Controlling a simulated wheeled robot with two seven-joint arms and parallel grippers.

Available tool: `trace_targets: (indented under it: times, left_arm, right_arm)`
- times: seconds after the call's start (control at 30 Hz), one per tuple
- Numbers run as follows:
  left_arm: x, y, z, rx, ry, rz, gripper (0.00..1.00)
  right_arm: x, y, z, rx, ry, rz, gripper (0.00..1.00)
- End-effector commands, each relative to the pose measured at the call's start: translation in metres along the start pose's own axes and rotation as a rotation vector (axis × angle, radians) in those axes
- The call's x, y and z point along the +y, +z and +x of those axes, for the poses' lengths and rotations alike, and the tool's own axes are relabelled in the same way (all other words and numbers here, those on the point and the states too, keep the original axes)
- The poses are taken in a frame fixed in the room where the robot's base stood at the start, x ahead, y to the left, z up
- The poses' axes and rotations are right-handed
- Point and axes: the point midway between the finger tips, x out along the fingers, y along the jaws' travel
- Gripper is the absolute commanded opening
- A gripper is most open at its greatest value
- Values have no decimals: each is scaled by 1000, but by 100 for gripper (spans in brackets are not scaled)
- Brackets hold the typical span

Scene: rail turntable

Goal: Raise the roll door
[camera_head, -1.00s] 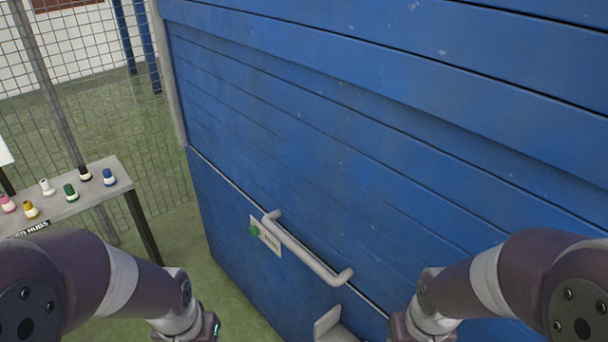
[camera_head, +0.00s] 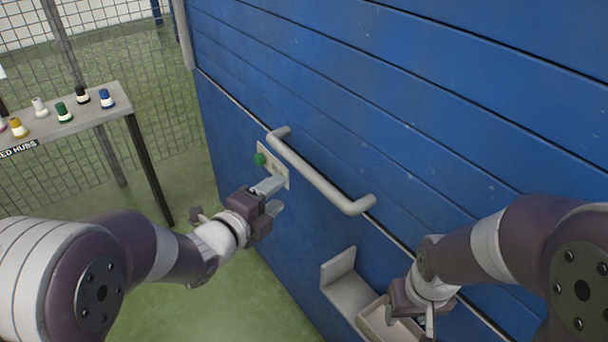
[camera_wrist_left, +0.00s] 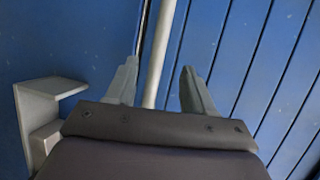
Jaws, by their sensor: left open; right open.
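The blue roll door (camera_head: 430,130) fills the right of the head view, made of horizontal slats above a flat lower panel. Its pale grey bar handle (camera_head: 318,175) runs along the seam above that panel. My left gripper (camera_head: 272,197) is open just below the handle, near the label plate. In the left wrist view the handle (camera_wrist_left: 160,55) appears between the two spread fingers (camera_wrist_left: 153,88), beyond them; I see no contact.
A plate with a green button (camera_head: 260,159) sits beside the handle's left end. A grey bracket (camera_head: 340,268) juts from the lower panel and also shows in the left wrist view (camera_wrist_left: 45,95). A table (camera_head: 85,112) with several coloured hubs stands at left before a mesh fence (camera_head: 100,50).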

Motion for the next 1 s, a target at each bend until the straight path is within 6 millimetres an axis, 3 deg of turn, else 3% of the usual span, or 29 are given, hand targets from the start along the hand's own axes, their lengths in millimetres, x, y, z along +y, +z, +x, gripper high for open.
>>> trace_targets:
  times: [0.17, 0.4, 0.6, 1.0]
  left_arm:
    - [0, -1, 20, 3, -7, 46, 53]
    - [1, -1, 81, 2, -5, 42, 53]
    - [0, 0, 115, 0, -4, 40, 53]
    - [-1, 0, 126, -2, -5, 39, 53]
  right_arm:
    - [0, 1, 4, -1, 0, 0, 53]
    - [0, 2, 10, -2, 0, 0, 53]
    - [0, 2, 13, -2, 0, 0, 53]
    - [0, 2, 14, -2, 0, 0, 53]
